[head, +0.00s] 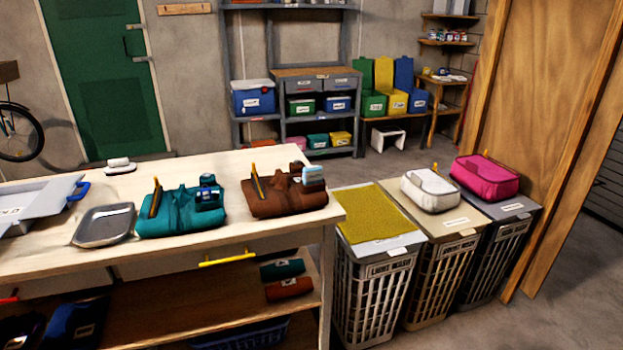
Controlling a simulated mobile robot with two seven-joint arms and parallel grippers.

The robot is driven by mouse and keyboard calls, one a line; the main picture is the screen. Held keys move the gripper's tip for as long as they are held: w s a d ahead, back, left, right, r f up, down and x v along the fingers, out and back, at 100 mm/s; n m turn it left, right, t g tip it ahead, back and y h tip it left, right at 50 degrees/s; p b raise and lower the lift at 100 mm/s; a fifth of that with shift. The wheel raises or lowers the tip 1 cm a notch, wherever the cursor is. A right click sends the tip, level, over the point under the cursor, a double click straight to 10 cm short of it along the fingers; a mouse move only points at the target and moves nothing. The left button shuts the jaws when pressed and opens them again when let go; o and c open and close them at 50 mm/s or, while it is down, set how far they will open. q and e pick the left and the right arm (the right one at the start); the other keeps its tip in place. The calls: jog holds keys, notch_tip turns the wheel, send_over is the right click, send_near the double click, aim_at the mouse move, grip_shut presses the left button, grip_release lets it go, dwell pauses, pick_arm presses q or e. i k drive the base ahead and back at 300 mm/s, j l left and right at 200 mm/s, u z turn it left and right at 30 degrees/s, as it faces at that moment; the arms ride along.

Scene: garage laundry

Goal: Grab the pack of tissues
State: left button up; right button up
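A small light-blue and white pack (313,176), which looks like the pack of tissues, rests on the right end of a brown folded bag or garment (285,203). The brown item lies near the right end of the pale wooden workbench (185,238). The pack's label is too small to read. Neither of my grippers shows in the head view.
A teal bag (170,221) with small dark items and a grey metal tray (104,225) lie to the left on the bench. Lidded hampers (375,290) stand right of the bench, carrying a white pouch (430,189) and a pink pouch (485,178).

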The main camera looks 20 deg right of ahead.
aim_at(313, 175)
jog(key=i+z, duration=0.35)
jog(key=i+j+z, duration=0.1)
jog(key=i+z, duration=0.3)
jog(key=k, duration=0.1)
